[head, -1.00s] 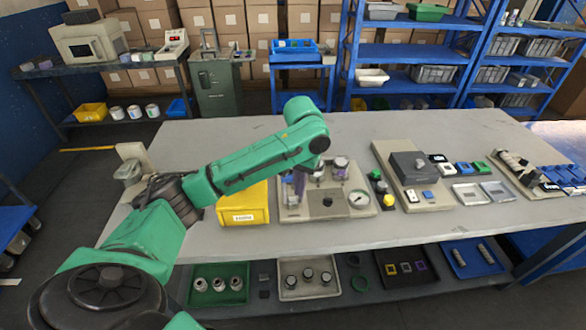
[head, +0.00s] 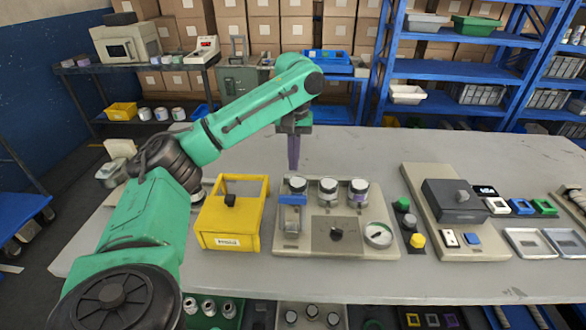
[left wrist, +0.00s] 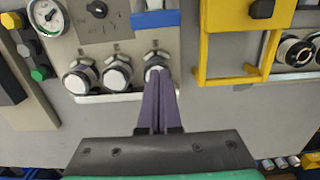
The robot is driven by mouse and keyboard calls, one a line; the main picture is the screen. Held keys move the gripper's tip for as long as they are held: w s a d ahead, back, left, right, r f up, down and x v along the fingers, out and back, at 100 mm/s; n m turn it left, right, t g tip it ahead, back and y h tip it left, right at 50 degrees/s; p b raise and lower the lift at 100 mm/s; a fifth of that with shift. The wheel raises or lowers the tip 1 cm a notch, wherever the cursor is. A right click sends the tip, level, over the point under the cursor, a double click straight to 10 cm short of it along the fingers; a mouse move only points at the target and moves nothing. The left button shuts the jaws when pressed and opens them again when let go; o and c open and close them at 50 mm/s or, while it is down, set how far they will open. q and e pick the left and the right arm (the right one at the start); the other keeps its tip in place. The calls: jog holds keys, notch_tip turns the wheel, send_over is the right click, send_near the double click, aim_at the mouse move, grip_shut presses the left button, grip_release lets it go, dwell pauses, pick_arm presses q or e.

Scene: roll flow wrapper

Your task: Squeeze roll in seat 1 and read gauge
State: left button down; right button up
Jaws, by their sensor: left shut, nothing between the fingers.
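A beige panel (head: 283,244) on the table carries three grey, white-topped rolls in a row: left roll (head: 297,184), middle roll (head: 328,187) and right roll (head: 358,190). I cannot read which seat is numbered 1. A round dial gauge (head: 377,235) sits at the panel's right corner; its reading is too small to tell. My left gripper (head: 293,166) points down above the left roll, its purple fingers together and empty. In the left wrist view, the fingertips (left wrist: 157,78) overlap this roll (left wrist: 153,62); contact cannot be told. The right gripper is out of view.
A blue block (head: 292,200) stands in front of the left roll. A yellow frame box (head: 232,215) is close on the panel's left. Green and yellow buttons (head: 410,230) and a beige board with a grey box (head: 455,205) lie right. The table behind is clear.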

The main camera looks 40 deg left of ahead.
pick_arm(q)
jog(key=f, duration=0.7)
jog(key=shift+s+d+f, duration=0.1)
jog(key=shift+s+f, duration=0.1)
jog(key=shift+s, duration=0.15)
jog(key=s, duration=0.1)
jog(key=s+d+r, duration=0.1)
jog(key=d+p, duration=0.1)
jog(key=shift+s+d+r, duration=0.2)
jog(key=shift+s+r, duration=0.05)
jog(key=shift+s, duration=0.15)
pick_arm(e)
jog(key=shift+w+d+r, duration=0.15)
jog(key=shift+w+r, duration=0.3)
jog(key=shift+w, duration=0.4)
